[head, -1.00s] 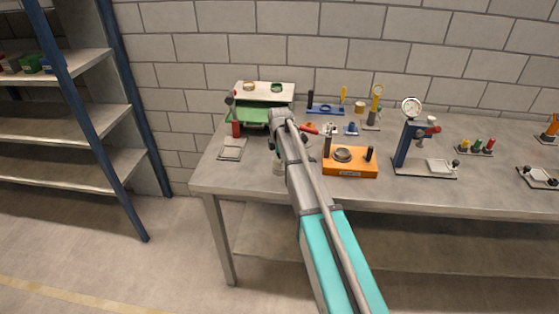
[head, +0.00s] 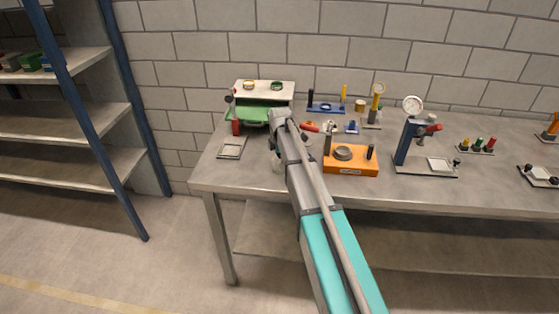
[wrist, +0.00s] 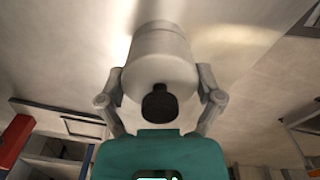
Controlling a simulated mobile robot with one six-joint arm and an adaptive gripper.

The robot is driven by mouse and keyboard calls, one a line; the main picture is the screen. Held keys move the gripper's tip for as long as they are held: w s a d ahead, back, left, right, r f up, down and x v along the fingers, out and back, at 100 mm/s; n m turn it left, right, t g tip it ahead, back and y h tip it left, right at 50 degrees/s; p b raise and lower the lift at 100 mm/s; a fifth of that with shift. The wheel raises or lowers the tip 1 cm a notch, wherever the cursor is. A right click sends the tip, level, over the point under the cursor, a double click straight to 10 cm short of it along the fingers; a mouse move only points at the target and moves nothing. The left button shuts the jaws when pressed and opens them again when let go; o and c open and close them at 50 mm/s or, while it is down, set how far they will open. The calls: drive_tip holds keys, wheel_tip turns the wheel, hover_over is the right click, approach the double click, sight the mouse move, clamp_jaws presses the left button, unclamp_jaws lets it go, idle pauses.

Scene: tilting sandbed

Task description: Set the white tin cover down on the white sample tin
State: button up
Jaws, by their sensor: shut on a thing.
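In the wrist view my gripper (wrist: 160,82) is shut on the white tin cover (wrist: 148,70), a pale round lid with a black knob facing the camera. One finger is on each side of it. A narrower pale cylinder, which looks like the white sample tin (wrist: 159,42), lines up just beyond the cover. I cannot tell whether the two touch. In the head view my gripper (head: 274,145) is over the left part of the bench. The cover and most of the tin are hidden there behind my arm.
An orange block (head: 350,168) with a ring and posts stands just right of my arm. A green tray device (head: 254,113) is behind on the left, and a flat square plate (head: 231,148) lies at left. A dial gauge stand (head: 405,145) is farther right.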

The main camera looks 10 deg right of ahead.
drive_tip(key=o, duration=0.8)
drive_tip(key=shift+c, duration=0.2)
drive_tip(key=shift+r, duration=0.15)
drive_tip(key=shift+r+p, duration=3.85)
drive_tip(key=shift+p, duration=0.2)
